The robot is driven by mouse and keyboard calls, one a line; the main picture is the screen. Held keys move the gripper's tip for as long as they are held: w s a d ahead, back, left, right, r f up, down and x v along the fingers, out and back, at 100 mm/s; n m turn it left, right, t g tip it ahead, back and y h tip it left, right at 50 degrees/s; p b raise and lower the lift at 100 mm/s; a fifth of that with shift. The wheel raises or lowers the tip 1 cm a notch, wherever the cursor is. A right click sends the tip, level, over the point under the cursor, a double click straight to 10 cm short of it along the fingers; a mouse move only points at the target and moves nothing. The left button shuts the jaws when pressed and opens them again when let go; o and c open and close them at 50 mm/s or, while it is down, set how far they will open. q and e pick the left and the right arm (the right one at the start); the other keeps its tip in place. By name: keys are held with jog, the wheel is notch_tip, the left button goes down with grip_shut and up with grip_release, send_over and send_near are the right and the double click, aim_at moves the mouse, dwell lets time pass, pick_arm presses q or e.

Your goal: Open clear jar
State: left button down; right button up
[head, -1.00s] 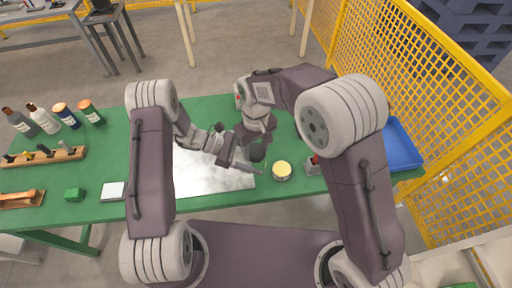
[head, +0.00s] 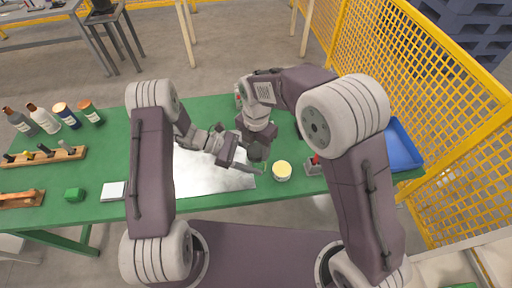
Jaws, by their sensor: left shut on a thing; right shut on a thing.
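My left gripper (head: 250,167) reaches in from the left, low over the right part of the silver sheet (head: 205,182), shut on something. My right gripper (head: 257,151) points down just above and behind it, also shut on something. The two grippers are very close together. The clear jar cannot be made out; a small dark round shape shows between the gripper tips, and I cannot tell whether it is the lid, the jar or a finger.
A yellow-topped tin (head: 281,171) stands just right of the grippers, with a red-handled item (head: 314,165) beyond it. A blue tray (head: 402,148) is at the right end of the green table (head: 110,150).

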aim_at(256, 150)
jog(key=shift+r, duration=0.1)
dwell(0.3)
jog(key=shift+r, duration=1)
notch_tip(256, 150, up, 4)
jog(key=shift+r, duration=0.1)
